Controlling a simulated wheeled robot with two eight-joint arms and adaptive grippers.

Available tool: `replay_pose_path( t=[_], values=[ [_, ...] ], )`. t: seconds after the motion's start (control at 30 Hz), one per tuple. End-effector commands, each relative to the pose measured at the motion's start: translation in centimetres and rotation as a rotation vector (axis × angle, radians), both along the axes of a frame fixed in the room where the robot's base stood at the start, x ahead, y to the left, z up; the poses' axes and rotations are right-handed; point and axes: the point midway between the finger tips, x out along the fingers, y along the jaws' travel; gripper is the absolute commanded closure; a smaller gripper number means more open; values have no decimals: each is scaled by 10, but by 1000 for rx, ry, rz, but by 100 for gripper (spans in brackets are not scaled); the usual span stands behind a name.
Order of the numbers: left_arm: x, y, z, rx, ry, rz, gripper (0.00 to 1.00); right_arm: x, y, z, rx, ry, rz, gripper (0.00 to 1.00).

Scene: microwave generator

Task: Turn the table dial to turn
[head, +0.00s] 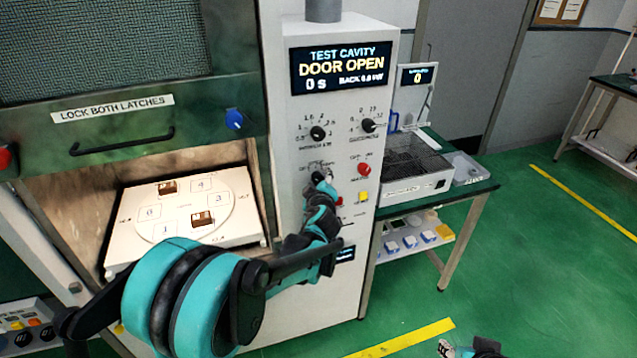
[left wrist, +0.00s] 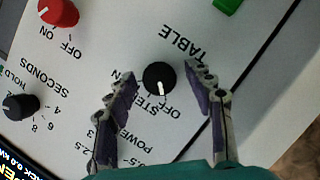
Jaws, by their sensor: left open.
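The table dial (left wrist: 159,78) is a round black knob under the word TABLE on the light panel. In the left wrist view its white mark points down toward the OFF and STEP lettering; I cannot tell which one exactly. My left gripper (left wrist: 166,76) is open, with one finger on either side of the dial and gaps visible between. In the head view my left gripper (head: 322,184) is at the panel's lower knobs and covers much of the dial. Part of my right arm's end (head: 470,348) shows at the bottom edge; its fingers are not clear.
A red knob (left wrist: 58,12) and the black seconds knob (left wrist: 20,106) are close by on the panel. A green button (left wrist: 228,4) is beyond the dial. The open cavity with a white turntable (head: 233,188) is left of the panel; a side table (head: 480,186) stands right.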

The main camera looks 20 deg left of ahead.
Motion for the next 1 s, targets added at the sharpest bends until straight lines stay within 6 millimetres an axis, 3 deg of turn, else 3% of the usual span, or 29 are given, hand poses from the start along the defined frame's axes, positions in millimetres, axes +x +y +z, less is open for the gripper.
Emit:
replay_pose_path(
  t=[0.1,0.13,0.3,0.67,1.0],
  values=[
    [0,0,0,0,0,0,47,0,0,0,0,0,0,60],
    [0,0,0,0,0,0,52,0,0,0,0,0,0,60],
    [0,0,0,0,0,0,97,0,0,0,0,0,0,60],
    [-1,0,1,27,19,1,97,0,0,2,0,0,0,60],
    [0,-2,3,201,137,0,97,0,0,11,0,0,0,60]
  ],
)
